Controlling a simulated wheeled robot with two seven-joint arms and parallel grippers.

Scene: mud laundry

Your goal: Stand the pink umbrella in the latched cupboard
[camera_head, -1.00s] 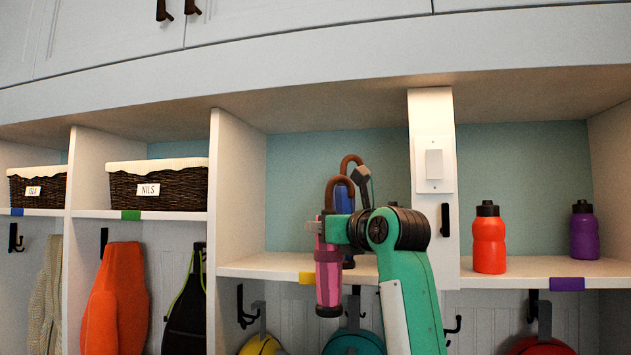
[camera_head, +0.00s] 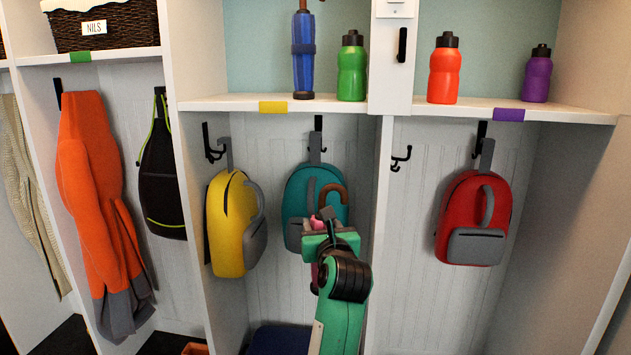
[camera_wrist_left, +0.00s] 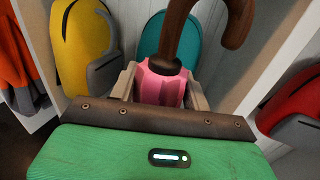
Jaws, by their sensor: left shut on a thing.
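The pink umbrella (camera_wrist_left: 162,88) is gripped by my left gripper (camera_wrist_left: 160,95), whose jaws sit on both sides of its pink upper part. Its brown hooked handle (camera_wrist_left: 185,35) points up. In the head view my left gripper (camera_head: 325,225) is in front of the teal backpack, with the umbrella's brown hook (camera_head: 333,192) above it. My arm hides most of the umbrella there. A narrow white upright panel (camera_head: 392,75) with a black handle (camera_head: 402,45) stands between two shelf bays. I cannot tell whether it is the latched cupboard. My right gripper is not in view.
A blue umbrella (camera_head: 303,55) and a green bottle (camera_head: 352,68) stand on the shelf above. Red (camera_head: 444,70) and purple (camera_head: 537,75) bottles stand right. Yellow (camera_head: 230,225), teal (camera_head: 300,195) and red (camera_head: 475,215) backpacks hang below. A white divider (camera_head: 380,200) is close to my arm.

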